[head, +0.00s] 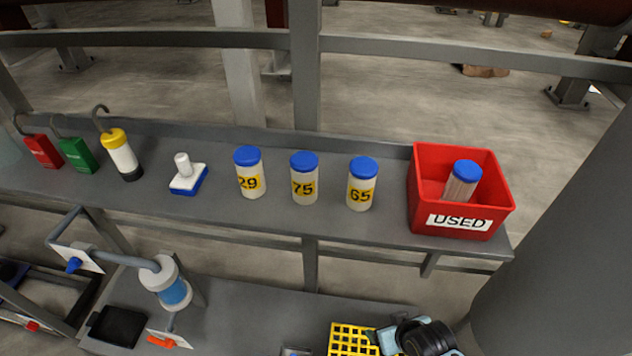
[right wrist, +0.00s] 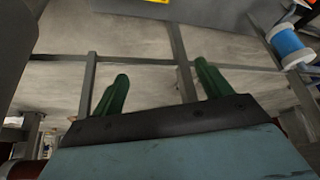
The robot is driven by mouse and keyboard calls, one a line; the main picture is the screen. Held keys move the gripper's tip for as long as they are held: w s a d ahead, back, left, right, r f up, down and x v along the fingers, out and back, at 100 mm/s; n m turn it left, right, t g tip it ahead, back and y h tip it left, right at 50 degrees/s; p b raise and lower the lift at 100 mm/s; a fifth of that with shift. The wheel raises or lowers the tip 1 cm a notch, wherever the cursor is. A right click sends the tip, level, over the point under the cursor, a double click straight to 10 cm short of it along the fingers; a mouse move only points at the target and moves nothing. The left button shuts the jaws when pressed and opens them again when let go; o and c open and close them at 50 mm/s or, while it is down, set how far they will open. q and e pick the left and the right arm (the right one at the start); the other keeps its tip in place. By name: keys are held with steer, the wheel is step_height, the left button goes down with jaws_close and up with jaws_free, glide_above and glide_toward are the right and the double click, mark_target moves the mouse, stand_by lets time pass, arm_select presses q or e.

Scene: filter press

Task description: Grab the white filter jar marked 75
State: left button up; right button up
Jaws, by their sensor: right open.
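The white filter jar marked 75 (head: 304,172) stands upright on the grey shelf (head: 330,224), with a blue lid and a yellow label. The jar marked 29 (head: 249,172) stands to its left and the jar marked 65 (head: 362,184) to its right, alike in shape. In the right wrist view my right gripper (right wrist: 164,84) is open, its two green fingers apart with nothing between them. No filter jar shows in that view. My left gripper does not show in either view.
A red USED bin (head: 463,205) holding a blue-lidded jar (head: 461,182) stands right of the jars. A white-and-blue brush (head: 188,178), a yellow-topped lamp (head: 120,157) and green and red tags stand left. A lower bench holds a filter housing (head: 168,285) and yellow grid (head: 350,341).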

steer(key=w+a+r+n+t+y+p, duration=0.1)
steer(key=w+a+r, duration=0.15)
steer(key=r, duration=0.95)
steer(key=w+a+r+t+y, duration=0.1)
steer(key=w+a+r+t, duration=0.15)
steer(key=r, duration=0.95)
steer(key=n+t+y, duration=0.2)
steer(key=n+y, duration=0.1)
steer(key=y, duration=0.1)
glide_toward(299, 159)
steer(key=x, duration=0.6)
steer(key=shift+w+d+f, duration=0.1)
steer(key=shift+w+f, duration=0.2)
steer(key=shift+f, duration=0.25)
steer(key=shift+x, duration=2.5)
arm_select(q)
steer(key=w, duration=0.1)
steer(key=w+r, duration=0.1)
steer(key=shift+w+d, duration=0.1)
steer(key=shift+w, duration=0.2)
arm_select(e)
steer(key=shift+w+d, duration=0.1)
steer(key=shift+d, duration=0.05)
steer(key=shift+r, duration=0.1)
steer(key=c, duration=1.1)
